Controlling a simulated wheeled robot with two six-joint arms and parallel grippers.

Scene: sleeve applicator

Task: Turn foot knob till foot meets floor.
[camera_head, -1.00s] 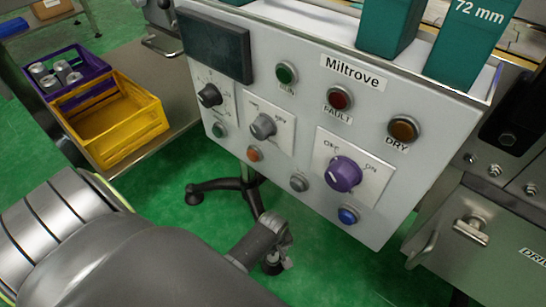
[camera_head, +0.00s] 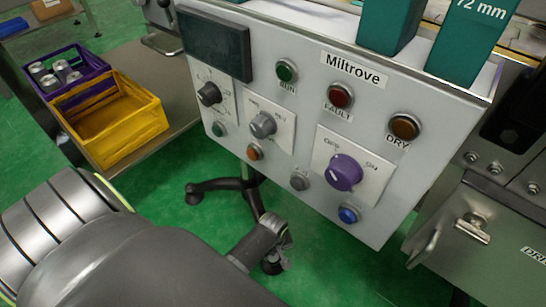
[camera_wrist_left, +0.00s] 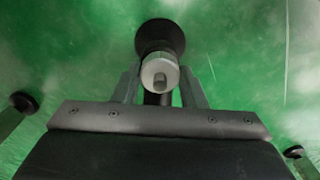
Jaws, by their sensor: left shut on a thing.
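The foot knob (camera_wrist_left: 160,73) is a pale grey round knob with a short stub at its centre, seen in the left wrist view. My left gripper (camera_wrist_left: 160,85) has one finger on each side of it and is shut on it. A dark round foot pad (camera_wrist_left: 161,34) shows just past the knob against the green floor. In the head view my left gripper (camera_head: 279,238) is low by the stand, with the dark foot (camera_head: 272,265) just below it. I cannot tell whether the pad touches the floor. My right gripper is not in view.
A white control panel (camera_head: 300,120) with buttons and a purple knob (camera_head: 343,172) overhangs the gripper. A black stand leg (camera_head: 205,188) reaches left. A yellow crate (camera_head: 118,140) and purple crate (camera_head: 75,60) sit on a shelf at left. A steel machine (camera_head: 480,220) stands at right.

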